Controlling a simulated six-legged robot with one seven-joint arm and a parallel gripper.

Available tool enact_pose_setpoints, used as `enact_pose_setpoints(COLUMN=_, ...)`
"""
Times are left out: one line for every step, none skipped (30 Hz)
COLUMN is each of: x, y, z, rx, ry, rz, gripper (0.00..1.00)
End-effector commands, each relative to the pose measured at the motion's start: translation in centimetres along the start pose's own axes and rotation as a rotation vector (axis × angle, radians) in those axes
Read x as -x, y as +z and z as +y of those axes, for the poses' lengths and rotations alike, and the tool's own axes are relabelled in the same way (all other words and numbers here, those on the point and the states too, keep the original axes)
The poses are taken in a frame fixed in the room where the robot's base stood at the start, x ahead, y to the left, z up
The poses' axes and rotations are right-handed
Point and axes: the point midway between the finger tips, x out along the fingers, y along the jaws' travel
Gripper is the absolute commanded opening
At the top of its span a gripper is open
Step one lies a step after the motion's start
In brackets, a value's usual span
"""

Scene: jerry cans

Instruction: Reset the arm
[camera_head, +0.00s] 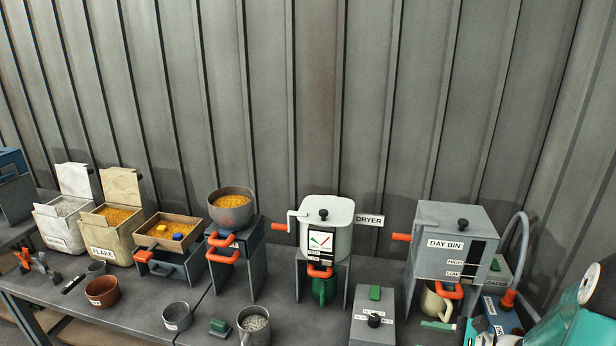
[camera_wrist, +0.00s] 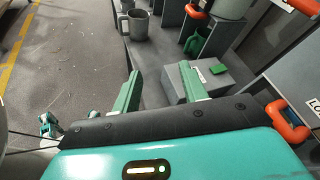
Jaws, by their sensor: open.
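My gripper (camera_wrist: 162,82) shows in the wrist view with its two green fingers spread wide and nothing between them. A grey box with a green button (camera_wrist: 178,78) lies beyond the fingertips, partly behind the right finger; it also shows in the head view (camera_head: 372,328).
The day bin (camera_head: 450,262) and dryer (camera_head: 325,235) stand on the bench near my arm. Bins, bowls and cups (camera_head: 178,318) occupy the left bench. Open floor (camera_wrist: 75,60) shows at left.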

Motion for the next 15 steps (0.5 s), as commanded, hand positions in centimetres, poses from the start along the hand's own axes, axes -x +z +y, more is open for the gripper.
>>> enact_pose_setpoints(x=-0.8, y=2.2, z=0.6, rx=0.076, ry=0.071, rz=0.023, gripper=0.43)
enact_pose_setpoints(x=-1.1, y=3.3, z=1.2, rx=0.119, ry=0.114, rz=0.037, gripper=0.43)
enact_pose_setpoints(x=-1.5, y=4.6, z=1.9, rx=0.177, ry=0.17, rz=0.057, gripper=0.43)
enact_pose_setpoints(x=-1.8, y=5.6, z=2.5, rx=0.221, ry=0.211, rz=0.071, gripper=0.43)
enact_pose_setpoints(x=-2.0, y=6.6, z=3.0, rx=0.266, ry=0.251, rz=0.085, gripper=0.43)
enact_pose_setpoints(x=-2.3, y=7.8, z=3.8, rx=0.326, ry=0.303, rz=0.106, gripper=0.43)
enact_pose_setpoints(x=-2.4, y=8.6, z=4.4, rx=0.371, ry=0.341, rz=0.121, gripper=0.43)
enact_pose_setpoints(x=-2.5, y=9.5, z=4.9, rx=0.418, ry=0.377, rz=0.136, gripper=0.43)
enact_pose_setpoints(x=-2.6, y=10.5, z=5.7, rx=0.479, ry=0.425, rz=0.157, gripper=0.43)
enact_pose_setpoints(x=-2.6, y=11.3, z=6.2, rx=0.527, ry=0.46, rz=0.172, gripper=0.43)
enact_pose_setpoints(x=-2.6, y=12.0, z=6.7, rx=0.575, ry=0.493, rz=0.188, gripper=0.43)
enact_pose_setpoints(x=-2.5, y=13.0, z=7.5, rx=0.64, ry=0.537, rz=0.209, gripper=0.43)
enact_pose_setpoints(x=-2.5, y=13.7, z=8.0, rx=0.689, ry=0.568, rz=0.224, gripper=0.43)
enact_pose_setpoints(x=-2.4, y=14.3, z=8.4, rx=0.739, ry=0.598, rz=0.241, gripper=0.43)
enact_pose_setpoints(x=-2.2, y=15.2, z=9.1, rx=0.805, ry=0.637, rz=0.262, gripper=0.43)
